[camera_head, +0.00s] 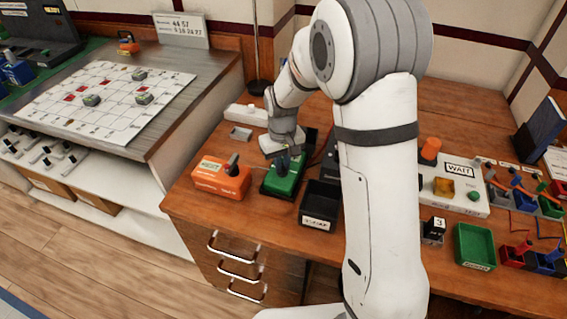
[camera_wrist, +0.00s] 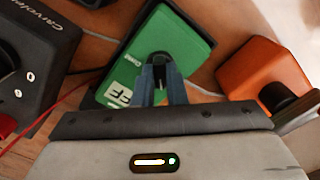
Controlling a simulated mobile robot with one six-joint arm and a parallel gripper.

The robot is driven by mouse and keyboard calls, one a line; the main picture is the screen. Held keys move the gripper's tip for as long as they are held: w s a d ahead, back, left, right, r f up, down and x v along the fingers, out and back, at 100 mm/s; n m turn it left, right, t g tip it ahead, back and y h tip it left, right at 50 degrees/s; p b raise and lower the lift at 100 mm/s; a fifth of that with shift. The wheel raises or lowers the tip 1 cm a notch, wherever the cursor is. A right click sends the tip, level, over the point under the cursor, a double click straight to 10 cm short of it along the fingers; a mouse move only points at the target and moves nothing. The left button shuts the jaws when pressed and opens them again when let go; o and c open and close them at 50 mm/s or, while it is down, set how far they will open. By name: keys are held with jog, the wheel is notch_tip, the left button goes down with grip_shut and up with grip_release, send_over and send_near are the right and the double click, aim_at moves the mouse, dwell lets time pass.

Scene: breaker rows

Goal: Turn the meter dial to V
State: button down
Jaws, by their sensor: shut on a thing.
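The green meter box (camera_head: 283,182) stands on the wooden desk, left of my arm. It also shows in the wrist view (camera_wrist: 185,27), lying at a slant, with white lettering and a pale label ending in "FF". Its dark dial knob (camera_wrist: 159,57) is near the middle of the green face. My gripper (camera_wrist: 161,76) is over the box, with its two fingers closed on the knob. In the head view my gripper (camera_head: 284,156) points down at the box and hides most of the knob. Which mark the dial points at cannot be told.
An orange box (camera_head: 222,178) with a dark knob stands close left of the meter. A black tray (camera_head: 320,204) is close on its right. A black device (camera_wrist: 35,55) with a red lead is near in the wrist view. A green tray (camera_head: 474,247) lies farther right.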

jog(key=m, duration=0.4)
jog(key=shift+m, duration=2.1)
jog(key=c, duration=1.5)
grip_release()
jog(key=shift+o, duration=0.2)
jog(key=shift+r, duration=0.1)
notch_tip(320, 180, up, 8)
jog(key=shift+f, duration=0.2)
